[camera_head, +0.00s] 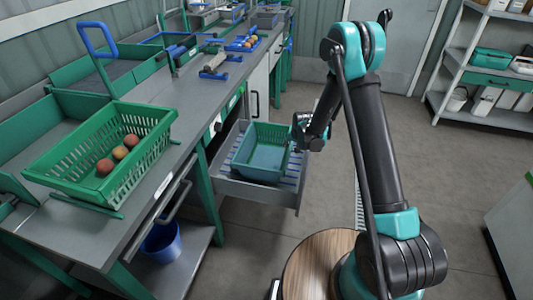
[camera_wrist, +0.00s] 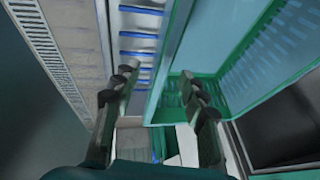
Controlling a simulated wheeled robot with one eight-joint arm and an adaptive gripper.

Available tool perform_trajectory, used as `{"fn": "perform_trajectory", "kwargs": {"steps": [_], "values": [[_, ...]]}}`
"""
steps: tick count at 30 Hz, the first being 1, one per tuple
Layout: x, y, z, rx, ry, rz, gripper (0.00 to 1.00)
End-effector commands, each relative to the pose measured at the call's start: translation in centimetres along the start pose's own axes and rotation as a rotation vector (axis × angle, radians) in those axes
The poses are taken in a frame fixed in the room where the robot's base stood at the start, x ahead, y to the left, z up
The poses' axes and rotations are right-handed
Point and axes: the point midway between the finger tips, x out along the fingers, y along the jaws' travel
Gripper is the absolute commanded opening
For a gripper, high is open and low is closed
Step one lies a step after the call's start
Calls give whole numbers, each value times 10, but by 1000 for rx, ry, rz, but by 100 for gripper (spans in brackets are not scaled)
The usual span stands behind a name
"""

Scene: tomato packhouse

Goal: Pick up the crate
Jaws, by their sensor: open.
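An empty green crate (camera_head: 262,168) with slotted sides sits in the pulled-out drawer (camera_head: 255,192) below the bench. My gripper (camera_head: 301,130) is at the crate's right side, near its rim. In the wrist view, my gripper (camera_wrist: 160,95) is open, with one finger on each side of the crate's wall (camera_wrist: 172,65). The right finger appears over the inside of the crate and the left finger over the outside. I cannot tell whether either finger touches the wall.
A second green crate (camera_head: 75,182) with several tomatoes (camera_head: 120,153) stands on the bench (camera_head: 172,100) at left. A blue bucket (camera_head: 161,240) stands on the bench's lower shelf. A shelf rack (camera_head: 495,80) is at the back right.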

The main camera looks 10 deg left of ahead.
Motion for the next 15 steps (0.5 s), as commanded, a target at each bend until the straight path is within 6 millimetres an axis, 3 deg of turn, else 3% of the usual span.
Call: {"fn": "perform_trajectory", "kwargs": {"steps": [15], "values": [[49, 0, 0, 0, 0, 0, 43]]}}
